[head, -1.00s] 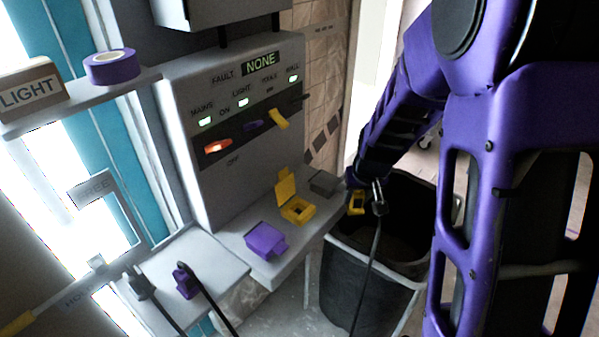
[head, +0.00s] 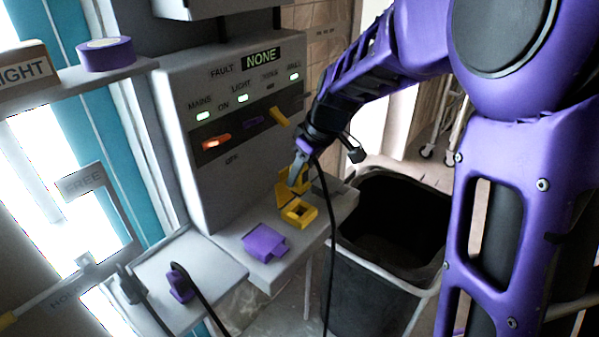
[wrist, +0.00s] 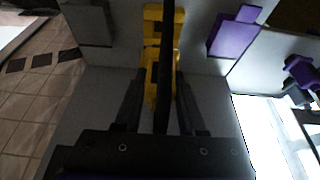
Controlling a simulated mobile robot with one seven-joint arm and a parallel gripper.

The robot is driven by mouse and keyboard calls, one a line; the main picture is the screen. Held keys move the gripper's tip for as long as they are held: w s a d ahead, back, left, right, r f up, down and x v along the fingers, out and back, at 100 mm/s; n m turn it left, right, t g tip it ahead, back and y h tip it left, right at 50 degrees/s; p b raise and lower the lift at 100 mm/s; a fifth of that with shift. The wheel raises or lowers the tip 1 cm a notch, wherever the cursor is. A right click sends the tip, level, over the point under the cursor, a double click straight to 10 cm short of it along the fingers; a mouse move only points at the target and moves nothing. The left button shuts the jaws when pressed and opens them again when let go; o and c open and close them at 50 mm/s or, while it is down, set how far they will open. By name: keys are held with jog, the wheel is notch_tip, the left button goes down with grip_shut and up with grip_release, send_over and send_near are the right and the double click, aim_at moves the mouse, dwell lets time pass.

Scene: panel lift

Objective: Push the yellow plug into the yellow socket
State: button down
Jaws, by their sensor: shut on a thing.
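The yellow socket (head: 299,211) sits on the grey ledge, its lid (head: 283,193) standing open behind it. My gripper (head: 299,170) is just above and behind the socket opening, shut on the yellow plug (head: 300,184). I cannot tell whether the plug touches the socket or lid. A black cable (head: 328,230) hangs from the gripper past the ledge. In the wrist view, the yellow socket (wrist: 153,27) is at top centre, beyond the fingers (wrist: 156,85). The cable covers the middle, and plug and lid are hard to tell apart there.
A closed purple socket (head: 265,241) lies left of the yellow one; a grey cover (wrist: 90,25) shows in the wrist view. The switch panel (head: 225,110) rises behind. A black bin (head: 390,250) stands right of the ledge. A purple plug (head: 180,283) stands on the left shelf.

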aim_at(304, 189)
jog(key=shift+f+b, duration=1.85)
jog(key=shift+f, duration=1.05)
jog(key=shift+b, duration=0.45)
jog(key=shift+f+b, duration=0.5)
jog(key=shift+f, duration=0.1)
jog(key=shift+c, duration=2)
grip_release()
jog(key=shift+r, duration=0.1)
jog(key=p+v, duration=0.2)
jog(key=v, duration=1.5)
jog(key=shift+r+p, duration=0.15)
jog(key=shift+p, duration=0.2)
